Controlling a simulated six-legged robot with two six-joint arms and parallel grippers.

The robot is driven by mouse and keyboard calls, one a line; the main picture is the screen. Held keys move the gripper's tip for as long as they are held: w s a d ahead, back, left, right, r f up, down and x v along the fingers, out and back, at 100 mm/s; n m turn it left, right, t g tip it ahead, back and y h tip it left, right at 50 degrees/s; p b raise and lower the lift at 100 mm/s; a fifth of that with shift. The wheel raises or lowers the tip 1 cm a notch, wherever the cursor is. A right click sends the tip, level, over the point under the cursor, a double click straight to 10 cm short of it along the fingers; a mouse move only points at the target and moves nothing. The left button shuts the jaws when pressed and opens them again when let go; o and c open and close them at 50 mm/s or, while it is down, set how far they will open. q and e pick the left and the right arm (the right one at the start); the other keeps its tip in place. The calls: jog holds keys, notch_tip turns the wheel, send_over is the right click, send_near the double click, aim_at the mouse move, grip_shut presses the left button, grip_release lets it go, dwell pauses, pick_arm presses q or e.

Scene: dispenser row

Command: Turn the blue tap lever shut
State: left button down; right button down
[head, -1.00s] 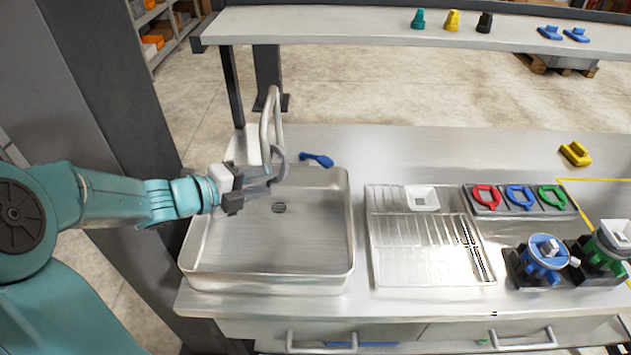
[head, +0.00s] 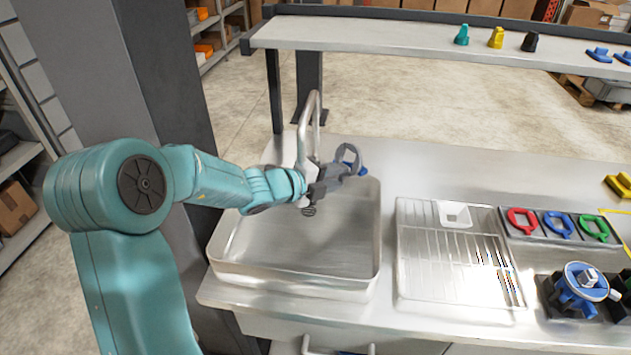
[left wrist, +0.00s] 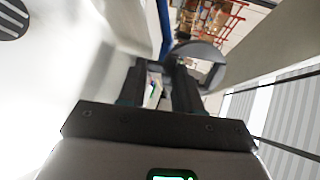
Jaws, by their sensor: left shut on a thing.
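The blue tap lever (head: 362,171) is at the back right of the sink (head: 290,277), mostly hidden behind my left gripper (head: 343,168) in the head view. In the left wrist view, a blue strip, most likely the lever (left wrist: 165,27), runs up from between the fingertips of my left gripper (left wrist: 160,70). The steel tap spout (head: 312,105) rises just left of the gripper. My right gripper is out of view.
Right of the sink lies a ribbed drainer (head: 455,275) with a white piece (head: 455,214). A shelf (head: 390,38) spans the back.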

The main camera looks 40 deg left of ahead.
pick_arm(q)
jog(key=shift+w+d+r, duration=0.1)
jog(key=shift+w+d, duration=0.1)
jog(key=shift+w, duration=0.5)
jog(key=shift+w+d, duration=0.2)
jog(key=shift+w, duration=0.5)
jog(key=shift+w+d, duration=0.1)
